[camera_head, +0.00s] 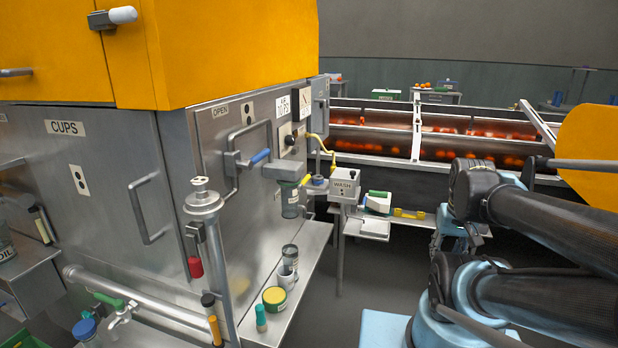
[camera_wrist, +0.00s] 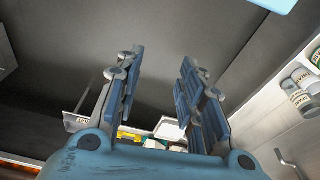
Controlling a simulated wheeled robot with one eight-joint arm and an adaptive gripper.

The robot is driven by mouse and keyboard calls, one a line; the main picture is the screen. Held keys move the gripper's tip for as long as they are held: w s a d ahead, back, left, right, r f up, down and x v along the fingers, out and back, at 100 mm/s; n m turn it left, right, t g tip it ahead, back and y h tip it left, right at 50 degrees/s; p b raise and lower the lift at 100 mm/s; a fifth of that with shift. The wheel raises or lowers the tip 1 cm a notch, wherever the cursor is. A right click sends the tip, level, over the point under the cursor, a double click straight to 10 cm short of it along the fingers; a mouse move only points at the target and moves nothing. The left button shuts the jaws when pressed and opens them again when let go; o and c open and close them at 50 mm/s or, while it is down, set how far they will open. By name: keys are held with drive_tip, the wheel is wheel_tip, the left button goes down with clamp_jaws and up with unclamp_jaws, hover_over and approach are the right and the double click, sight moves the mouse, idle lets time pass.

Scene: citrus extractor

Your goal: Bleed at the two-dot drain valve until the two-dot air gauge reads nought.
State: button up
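A small air gauge (camera_head: 305,97) with a pale face sits high on the steel front panel in the head view; its reading is too small to make out. A two-dot plate (camera_head: 248,113) is near it, left of the gauge. A clear bowl (camera_head: 290,201) with a green part hangs under a grey housing. A drain valve cannot be told apart surely there. My gripper (camera_wrist: 160,62) is open and empty in the wrist view, with dark floor between its fingers. In the head view, my arm is at the right, well away from the panel, and its fingers are not clear.
The WASH stand (camera_head: 345,187) and a small shelf (camera_head: 368,228) lie between the panel and my arm. Cans and a yellow-green tub (camera_head: 274,299) stand on the steel ledge (camera_head: 308,262).

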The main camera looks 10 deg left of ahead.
drive_tip(key=shift+w+d, duration=0.1)
drive_tip(key=shift+w, duration=0.25)
drive_tip(key=w+a+r+g+y, duration=0.1)
drive_tip(key=w+a+r+y, duration=0.35)
drive_tip(key=w+a, duration=0.5)
drive_tip(key=w+a+r+g+y, duration=0.2)
drive_tip(key=w+a+r+y, duration=0.3)
drive_tip(key=w+a, duration=0.4)
drive_tip(key=n+g+y, duration=0.3)
drive_tip(key=g+y, duration=0.1)
drive_tip(key=y, duration=0.2)
approach(309, 178)
drive_tip(key=x, duration=1.1)
